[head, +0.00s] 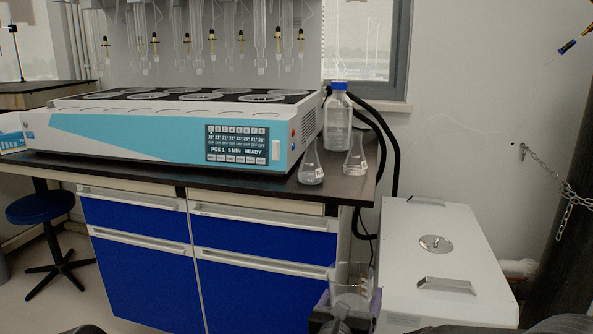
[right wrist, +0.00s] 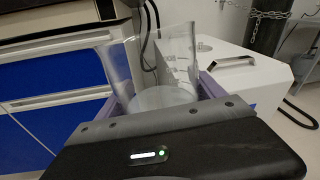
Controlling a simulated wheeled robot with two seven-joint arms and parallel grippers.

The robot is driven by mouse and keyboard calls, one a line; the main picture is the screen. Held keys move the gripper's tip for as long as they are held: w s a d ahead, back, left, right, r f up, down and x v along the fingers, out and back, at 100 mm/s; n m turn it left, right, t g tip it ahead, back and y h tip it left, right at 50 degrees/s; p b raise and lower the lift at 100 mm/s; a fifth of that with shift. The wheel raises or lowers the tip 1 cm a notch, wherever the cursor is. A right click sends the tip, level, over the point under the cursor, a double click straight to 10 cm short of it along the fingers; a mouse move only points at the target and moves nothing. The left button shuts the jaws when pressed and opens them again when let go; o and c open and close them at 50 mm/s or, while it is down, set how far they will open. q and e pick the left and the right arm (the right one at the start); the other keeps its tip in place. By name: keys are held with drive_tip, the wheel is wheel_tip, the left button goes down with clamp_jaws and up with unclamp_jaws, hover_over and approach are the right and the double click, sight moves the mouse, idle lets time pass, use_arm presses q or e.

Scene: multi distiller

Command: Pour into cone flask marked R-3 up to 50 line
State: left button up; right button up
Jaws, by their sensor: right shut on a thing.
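Two cone flasks stand upright on the dark bench top near its right end: a left flask (head: 311,170) and a right flask (head: 355,160). Each has clear liquid low inside. Their small labels are not readable here, so I cannot tell which is R-3. My right gripper (head: 350,298) is shut on a clear glass beaker (head: 352,275), held below bench height in front of the cabinet's right side. In the right wrist view the beaker (right wrist: 160,75) stands between the fingers, about upright, with some liquid in it. My left gripper is not in view.
A blue-capped bottle (head: 338,120) stands behind the flasks. The large distiller (head: 170,135) fills the bench to their left, with glass tubes above. A white cabinet unit (head: 440,245) with handles stands right of the bench. The bench edge (head: 290,190) lies in front of the flasks.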

sight(330, 304)
drive_tip(key=shift+n+t+y, duration=0.4)
drive_tip(key=shift+n+y, duration=0.1)
drive_tip(key=shift+y, duration=0.3)
drive_tip(key=a, duration=0.1)
drive_tip(key=a+f, duration=0.1)
drive_tip(key=a, duration=0.1)
drive_tip(key=s+a, duration=0.1)
drive_tip(key=shift+a+f, duration=0.3)
drive_tip(key=shift+a, duration=0.05)
drive_tip(key=shift+a+r, duration=0.1)
drive_tip(key=shift+a, duration=0.05)
drive_tip(key=d, duration=1.3)
